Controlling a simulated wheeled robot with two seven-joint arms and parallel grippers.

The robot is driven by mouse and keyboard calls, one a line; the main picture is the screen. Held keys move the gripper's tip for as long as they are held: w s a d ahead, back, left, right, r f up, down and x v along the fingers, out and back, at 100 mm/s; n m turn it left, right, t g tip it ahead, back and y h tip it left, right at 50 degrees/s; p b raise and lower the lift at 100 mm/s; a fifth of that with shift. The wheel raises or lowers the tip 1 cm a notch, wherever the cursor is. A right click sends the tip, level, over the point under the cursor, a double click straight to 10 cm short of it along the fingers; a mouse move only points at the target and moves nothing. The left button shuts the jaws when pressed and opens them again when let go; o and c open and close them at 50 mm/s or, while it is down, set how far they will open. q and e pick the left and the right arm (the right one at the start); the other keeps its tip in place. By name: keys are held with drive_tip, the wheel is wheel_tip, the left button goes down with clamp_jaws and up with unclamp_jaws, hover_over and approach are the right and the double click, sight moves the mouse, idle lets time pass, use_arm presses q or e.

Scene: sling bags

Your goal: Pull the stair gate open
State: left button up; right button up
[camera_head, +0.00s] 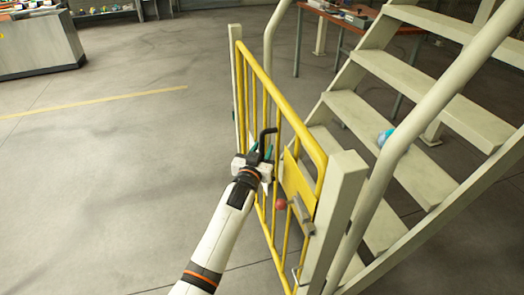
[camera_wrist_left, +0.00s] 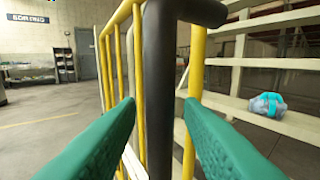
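The yellow stair gate (camera_head: 289,101) stands across the foot of the stairs, between a far cream post (camera_head: 236,75) and a near cream post (camera_head: 340,185). Its black handle (camera_head: 268,135) sticks out on the floor side and fills the middle of the left wrist view (camera_wrist_left: 159,90). My left gripper (camera_head: 262,158) is at the handle. Its green fingers (camera_wrist_left: 157,108) are open on either side of the black bar, with gaps visible on both sides. A grey latch piece (camera_head: 302,214) and a small red knob (camera_head: 281,204) are near the near post. My right gripper is out of view.
Cream stairs (camera_head: 395,115) with a handrail (camera_head: 435,95) rise behind the gate. A blue and white item (camera_head: 385,137) lies on a step. A wooden table (camera_head: 395,27) stands behind. The floor (camera_head: 120,150) left of the gate is clear.

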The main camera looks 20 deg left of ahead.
use_arm(q)
clamp_jaws()
drive_tip(key=shift+a, duration=0.15)
